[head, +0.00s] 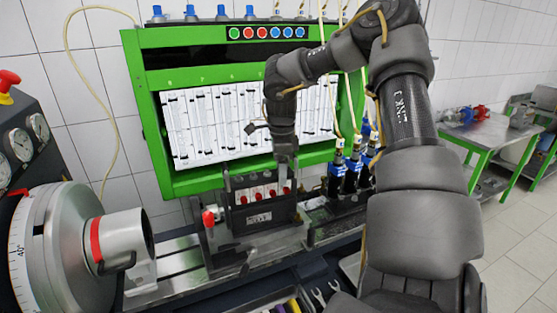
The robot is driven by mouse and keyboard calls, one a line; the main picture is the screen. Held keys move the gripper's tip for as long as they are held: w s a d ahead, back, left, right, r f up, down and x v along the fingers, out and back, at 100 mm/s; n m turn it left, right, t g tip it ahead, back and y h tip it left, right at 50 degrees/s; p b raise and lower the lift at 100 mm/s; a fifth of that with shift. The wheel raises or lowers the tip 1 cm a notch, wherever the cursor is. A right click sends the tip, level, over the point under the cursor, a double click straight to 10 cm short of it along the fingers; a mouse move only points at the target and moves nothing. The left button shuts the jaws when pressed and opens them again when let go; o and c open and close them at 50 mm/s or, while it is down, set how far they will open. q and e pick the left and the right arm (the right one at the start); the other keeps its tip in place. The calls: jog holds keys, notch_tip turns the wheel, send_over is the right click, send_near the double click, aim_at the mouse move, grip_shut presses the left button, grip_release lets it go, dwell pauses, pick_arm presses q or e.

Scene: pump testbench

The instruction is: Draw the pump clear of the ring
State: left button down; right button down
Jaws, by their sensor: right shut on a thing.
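The pump (258,218) is a dark block with a row of red caps on its top and a pale label on its front. It sits upright on the bench rail, with a red-tipped end (209,218) facing left. The grey ring (128,240) with a red band is on the flywheel side at the left, and a visible gap lies between it and the pump. My right gripper (286,162) points down at the back right of the pump and is shut on it; the fingertips and exact contact are hard to make out. My left gripper is not in view.
The graduated flywheel (62,255) stands at the left. A green cabinet (157,135) with measuring tubes rises behind the pump. Blue-topped injectors (340,170) with hoses stand close on the right. Tools (318,297) lie in front below. Slotted bed (180,262) shows between ring and pump.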

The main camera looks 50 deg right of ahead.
jog(key=shift+c, duration=1.3)
grip_release()
jog(key=shift+r, duration=0.3)
notch_tip(320, 180, up, 9)
jog(key=shift+b, duration=0.8)
jog(key=shift+r, duration=0.6)
